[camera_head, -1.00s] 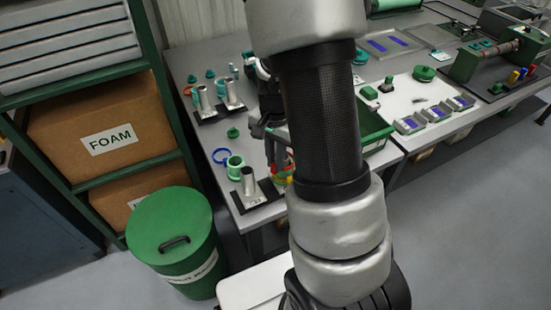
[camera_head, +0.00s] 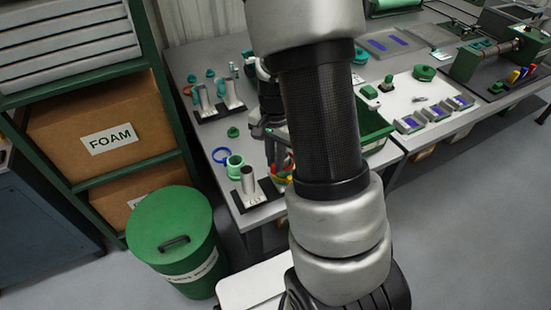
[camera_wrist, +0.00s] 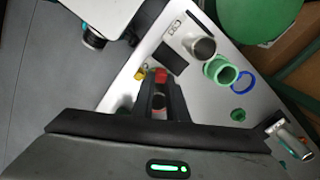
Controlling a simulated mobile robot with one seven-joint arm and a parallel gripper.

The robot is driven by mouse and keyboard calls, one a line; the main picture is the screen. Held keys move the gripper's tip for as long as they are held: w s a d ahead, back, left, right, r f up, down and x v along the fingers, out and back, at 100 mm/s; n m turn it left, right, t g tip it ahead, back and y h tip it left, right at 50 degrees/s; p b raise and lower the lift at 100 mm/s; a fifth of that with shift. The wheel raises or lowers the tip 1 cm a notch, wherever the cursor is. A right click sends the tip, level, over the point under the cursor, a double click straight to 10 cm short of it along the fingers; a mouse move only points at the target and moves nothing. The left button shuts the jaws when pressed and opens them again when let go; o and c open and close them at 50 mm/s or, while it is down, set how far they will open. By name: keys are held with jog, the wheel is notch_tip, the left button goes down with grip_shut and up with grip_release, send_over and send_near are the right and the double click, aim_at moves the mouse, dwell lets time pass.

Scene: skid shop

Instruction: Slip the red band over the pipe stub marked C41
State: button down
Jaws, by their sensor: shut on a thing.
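My gripper (camera_wrist: 158,88) is shut on a small red piece, the red band (camera_wrist: 160,76), which shows between the fingertips in the wrist view. The fingers hide part of it, and my arm hides much of the gripper in the head view. A bare grey pipe stub (camera_wrist: 203,47) stands on a dark base beside the gripper, apart from the band; it also shows in the head view (camera_head: 248,180). A label (camera_wrist: 174,27) sits by this stub, too small to read surely. Two more stubs (camera_head: 204,97) (camera_head: 231,92) stand at the back of the bench.
A green ring (camera_wrist: 220,71) and a blue ring (camera_wrist: 243,82) lie beside the near stub. A green cap (camera_wrist: 238,115) lies further along. A yellow piece (camera_wrist: 140,73) is close to the fingers. A green bin (camera_head: 378,128) stands to the right of my arm.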

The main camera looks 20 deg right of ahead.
jog(key=shift+f+b, duration=0.45)
jog(key=shift+f, duration=0.3)
dwell(1.4)
jog(key=shift+f, duration=0.35)
jog(key=shift+f+b, duration=0.15)
jog(key=shift+b, duration=0.15)
jog(key=shift+f, duration=0.35)
jog(key=shift+f+b, duration=0.15)
jog(key=shift+b, duration=0.15)
dwell(0.4)
jog(key=c, duration=1.7)
grip_release()
jog(key=shift+o, duration=0.6)
jog(key=o, duration=0.3)
